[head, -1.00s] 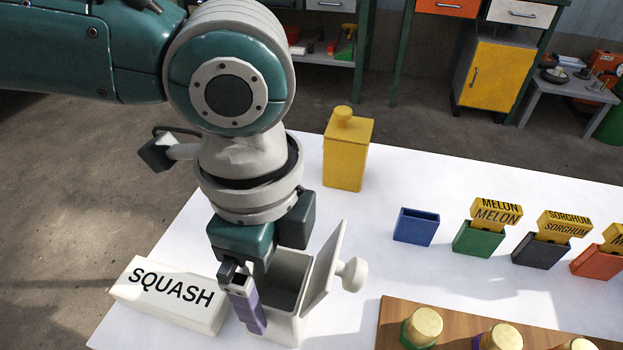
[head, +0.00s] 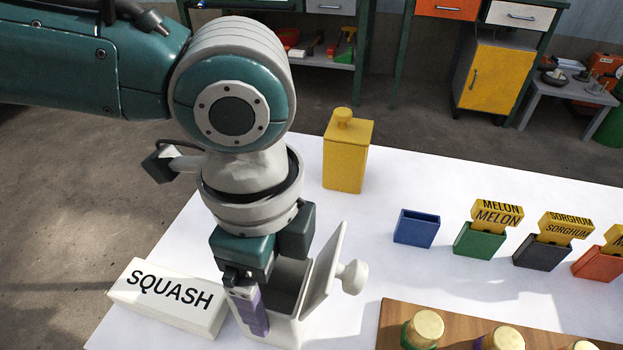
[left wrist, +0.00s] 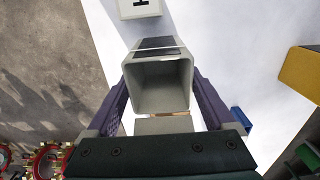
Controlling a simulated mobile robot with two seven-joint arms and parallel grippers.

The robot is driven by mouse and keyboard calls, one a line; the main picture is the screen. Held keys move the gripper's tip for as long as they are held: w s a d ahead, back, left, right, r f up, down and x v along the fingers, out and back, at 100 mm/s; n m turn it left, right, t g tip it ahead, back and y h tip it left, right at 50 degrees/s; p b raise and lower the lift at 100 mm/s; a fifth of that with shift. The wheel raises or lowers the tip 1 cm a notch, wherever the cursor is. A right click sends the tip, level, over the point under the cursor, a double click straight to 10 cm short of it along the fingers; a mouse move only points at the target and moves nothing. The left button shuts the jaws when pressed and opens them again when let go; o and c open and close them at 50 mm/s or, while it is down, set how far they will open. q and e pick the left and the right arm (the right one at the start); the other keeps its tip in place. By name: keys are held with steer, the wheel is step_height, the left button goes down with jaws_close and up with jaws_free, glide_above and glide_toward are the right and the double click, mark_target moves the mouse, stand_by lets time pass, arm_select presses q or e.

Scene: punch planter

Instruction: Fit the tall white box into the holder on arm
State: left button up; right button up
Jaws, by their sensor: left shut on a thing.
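The tall white box (head: 275,328) stands on the white table at the front left. Its lid (head: 325,275) with a round knob is swung open to the right. In the left wrist view the box's square open mouth (left wrist: 160,88) faces me and its inside looks empty. My left gripper (head: 270,318) points down, shut on the box, with purple fingers on opposite sides of it. It also shows in the left wrist view (left wrist: 160,78). One finger is hidden behind the box in the head view. My right gripper is not in view. I cannot make out a holder on the arm.
A white block marked SQUASH (head: 168,297) lies close left of the box. A yellow canister (head: 346,155) stands behind. Blue (head: 416,228), green (head: 479,241) and other small holders stand right. A wooden rack (head: 390,322) is at the front. The table's middle is clear.

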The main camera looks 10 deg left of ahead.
arm_select(q)
jaws_close()
steer(key=shift+r, duration=0.1)
steer(key=w+a+r+n+p, duration=0.1)
steer(key=a+r+n+p, duration=0.2)
steer(key=r+n+p, duration=0.85)
steer(key=a+r+n+p, duration=0.15)
steer(key=r+p, duration=0.25)
steer(key=r, duration=1.7)
steer(key=w+a+r+n+p, duration=0.1)
steer(key=a+r+n+p, duration=0.4)
steer(key=r, duration=1.1)
steer(key=s+r+p, duration=0.3)
steer(key=r+p, duration=1.4)
steer(key=p, duration=0.3)
steer(key=s+d+r+p, duration=0.1)
steer(key=s+r+p, duration=0.2)
steer(key=r+p, duration=1.4)
steer(key=p, duration=0.3)
steer(key=shift+d+r, duration=0.3)
steer(key=shift+r, duration=0.05)
